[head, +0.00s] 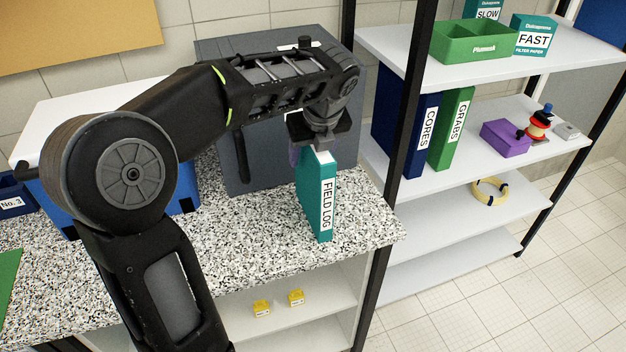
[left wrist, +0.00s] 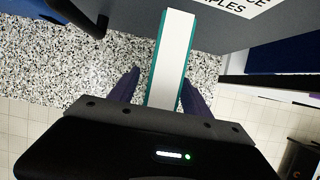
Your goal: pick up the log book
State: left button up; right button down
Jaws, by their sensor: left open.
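The log book, a teal binder labelled FIELD LOG (head: 326,205), stands upright on the speckled counter near its right end. My left gripper (head: 309,158) reaches down from above at the top of the binder. In the left wrist view, the log book's white top edge (left wrist: 174,60) runs between the two purple fingers of my left gripper (left wrist: 160,92). The fingers are open, with a gap on each side of the book. The far finger is mostly hidden in the head view. My right gripper is not in view.
A grey cabinet (head: 262,165) stands close behind the log book. A black shelf post (head: 408,85) rises to the right, with white shelves holding CORES (head: 424,135) and GRABS (head: 452,130) binders. The counter (head: 260,240) in front of the book is clear.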

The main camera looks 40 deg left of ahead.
pick_arm(q)
jog(key=shift+c, duration=0.2)
grip_shut()
dwell(0.3)
dwell(0.8)
